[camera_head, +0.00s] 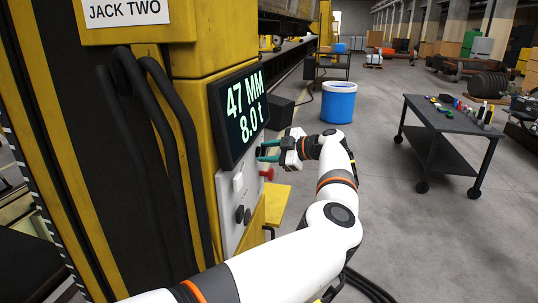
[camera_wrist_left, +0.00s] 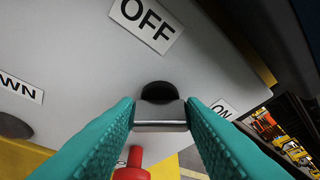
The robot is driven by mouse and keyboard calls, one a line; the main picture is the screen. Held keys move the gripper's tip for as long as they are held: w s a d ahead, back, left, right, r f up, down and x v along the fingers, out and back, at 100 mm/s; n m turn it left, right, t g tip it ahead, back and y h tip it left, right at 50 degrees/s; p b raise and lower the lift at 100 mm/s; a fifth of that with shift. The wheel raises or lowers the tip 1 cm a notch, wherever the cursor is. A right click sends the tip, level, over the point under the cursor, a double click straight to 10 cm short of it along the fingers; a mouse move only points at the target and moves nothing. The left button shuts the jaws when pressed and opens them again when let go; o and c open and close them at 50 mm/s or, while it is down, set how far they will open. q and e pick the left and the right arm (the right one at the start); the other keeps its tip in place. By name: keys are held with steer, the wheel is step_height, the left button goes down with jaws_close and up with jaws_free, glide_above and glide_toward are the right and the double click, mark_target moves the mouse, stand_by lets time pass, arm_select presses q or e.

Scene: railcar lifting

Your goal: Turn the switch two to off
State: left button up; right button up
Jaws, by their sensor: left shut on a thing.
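The yellow jack column (camera_head: 210,42) labelled JACK TWO stands at the left in the head view. Its grey control panel (camera_head: 228,192) is below the display. My left gripper (camera_head: 267,150) is at the panel's right part. In the left wrist view its teal fingers (camera_wrist_left: 160,118) are closed on the sides of a grey switch handle (camera_wrist_left: 160,113) with a round black base (camera_wrist_left: 158,91). The OFF label (camera_wrist_left: 147,22) is above the switch, and the ON label (camera_wrist_left: 223,109) is to its right. The switch is hard to make out in the head view.
The display (camera_head: 243,112) reads 47 MM and 8.0 t. A red part (camera_wrist_left: 134,167) sits close below the fingers, and a black knob (camera_wrist_left: 12,126) is at left. A blue bin (camera_head: 338,102) and a dark wheeled table (camera_head: 447,122) stand apart on the floor.

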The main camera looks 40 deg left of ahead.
arm_select(q)
steer(key=shift+s+d+f+n+t+y+b, duration=0.15)
steer(key=shift+n+t+y+b, duration=0.35)
steer(key=shift+n+b, duration=1.15)
steer(key=shift+w+a+f+n+t+y+b, duration=0.15)
steer(key=shift+n+y+b, duration=0.85)
steer(key=shift+b, duration=1.1)
steer(key=shift+s+d+f+n+t+y+b, duration=0.15)
steer(key=shift+n+t+y+b, duration=0.3)
steer(key=shift+n+b, duration=1.3)
steer(key=o, duration=1)
steer(key=shift+r, duration=0.1)
